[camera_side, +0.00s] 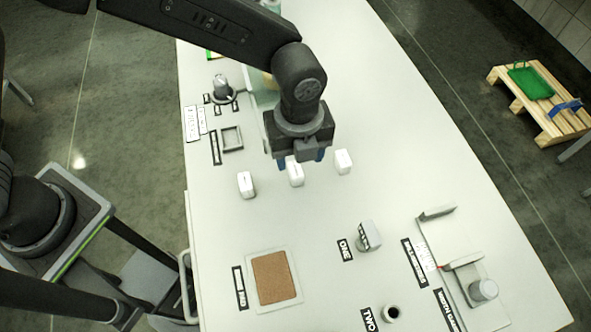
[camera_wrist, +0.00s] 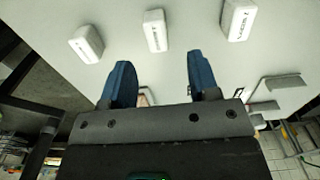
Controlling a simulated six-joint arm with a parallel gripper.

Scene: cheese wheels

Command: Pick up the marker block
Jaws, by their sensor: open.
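Three small white blocks with dark print stand in a row on the white table: a left one (camera_side: 246,184), a middle one (camera_side: 295,175) and a right one (camera_side: 343,161). The print is too small to tell which is the marker block. My gripper (camera_side: 302,158) is open and empty, fingers down, over the middle block in the side view. In the wrist view my gripper (camera_wrist: 160,62) shows two blue fingers apart with nothing between them. The left block (camera_wrist: 86,43), middle block (camera_wrist: 155,30) and right block (camera_wrist: 238,20) lie beyond the fingertips there.
A brown pad in a pale frame (camera_side: 275,278) lies near the front. A grey block (camera_side: 369,236) stands by the label ONE, a dark-holed ring (camera_side: 391,312) by TWO. A knob (camera_side: 222,88) and a square frame (camera_side: 232,138) are at the left edge.

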